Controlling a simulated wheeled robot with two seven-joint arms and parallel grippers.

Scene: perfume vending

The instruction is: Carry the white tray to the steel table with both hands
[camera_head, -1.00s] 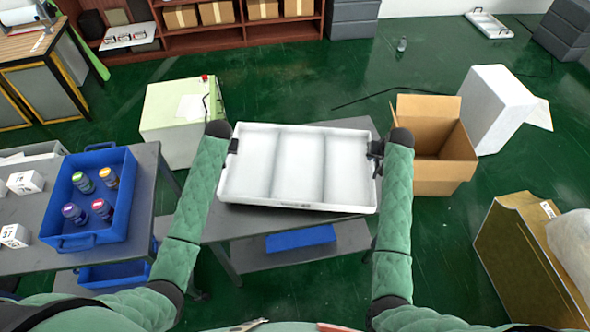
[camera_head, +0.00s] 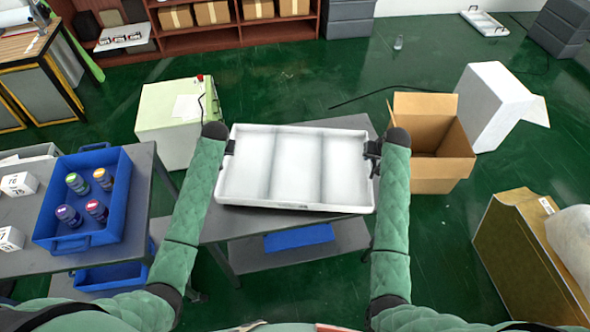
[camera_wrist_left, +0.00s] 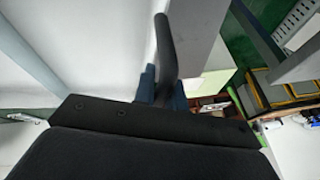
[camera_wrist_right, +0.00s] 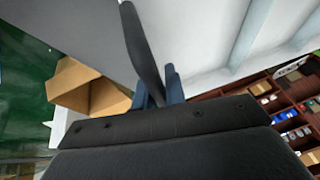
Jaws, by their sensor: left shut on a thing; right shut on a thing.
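The white tray (camera_head: 295,168) has three empty compartments and lies level between my two arms in the head view. It is over the grey steel table (camera_head: 240,226); I cannot tell whether it touches the top. My left gripper (camera_head: 230,147) is shut on the tray's left side, and my right gripper (camera_head: 376,152) is shut on its right side. The tray's white wall also fills much of the left wrist view (camera_wrist_left: 90,45) and shows in the right wrist view (camera_wrist_right: 190,35). The fingertips are partly hidden.
A blue crate (camera_head: 122,215) with several small bottles stands on the left table (camera_head: 140,180). A pale green box (camera_head: 165,125) is behind it. An open cardboard box (camera_head: 445,172) and a white box (camera_head: 490,105) stand on the floor at right. A blue item (camera_head: 298,237) lies on the lower shelf.

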